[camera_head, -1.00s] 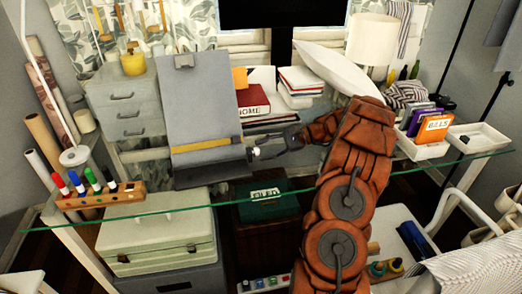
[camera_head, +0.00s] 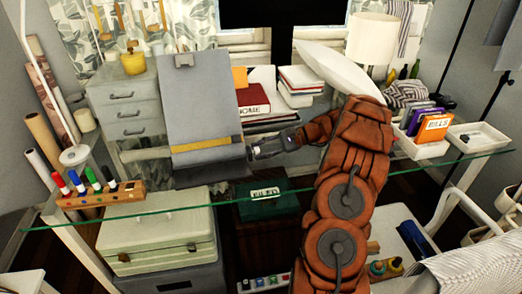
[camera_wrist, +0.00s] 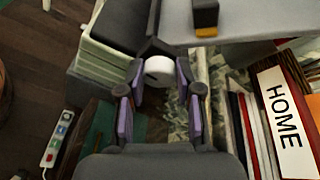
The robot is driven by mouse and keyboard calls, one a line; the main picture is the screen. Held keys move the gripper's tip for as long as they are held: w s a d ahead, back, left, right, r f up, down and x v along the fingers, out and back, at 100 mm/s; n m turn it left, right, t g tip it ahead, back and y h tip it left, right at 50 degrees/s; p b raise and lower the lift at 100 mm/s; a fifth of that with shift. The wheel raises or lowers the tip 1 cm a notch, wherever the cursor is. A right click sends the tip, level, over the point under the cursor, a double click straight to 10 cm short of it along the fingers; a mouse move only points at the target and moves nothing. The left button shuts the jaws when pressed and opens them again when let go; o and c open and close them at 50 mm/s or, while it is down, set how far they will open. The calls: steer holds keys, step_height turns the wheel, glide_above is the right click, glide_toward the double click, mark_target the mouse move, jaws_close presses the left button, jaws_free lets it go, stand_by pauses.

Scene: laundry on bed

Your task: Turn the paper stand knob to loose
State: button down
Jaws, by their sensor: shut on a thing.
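The paper stand (camera_head: 200,110) stands on the glass desk, with a grey sheet on its tilted board and a yellow bar across the lower part. Its knob (camera_wrist: 158,70) is a white cylinder on the stand's side, seen in the wrist view between my two fingertips. My gripper (camera_wrist: 159,82) is shut on the knob, with one finger on each side. In the head view my gripper (camera_head: 262,149) reaches the stand's lower right side from the right and mostly hides the knob there.
A marker holder (camera_head: 100,193) sits at the desk's left front. A book marked HOME (camera_wrist: 283,112) and other books stand close right of the stand. White trays (camera_head: 476,137) are at the right.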

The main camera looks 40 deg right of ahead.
steer(key=shift+a+f+n+b, duration=0.15)
steer(key=shift+n+b, duration=0.25)
steer(key=shift+b, duration=0.65)
steer(key=shift+t+b, duration=0.3)
steer(key=shift+b, duration=0.05)
steer(key=c, duration=1.1)
jaws_free()
steer(key=shift+o, duration=0.2)
steer(key=v, duration=1.2)
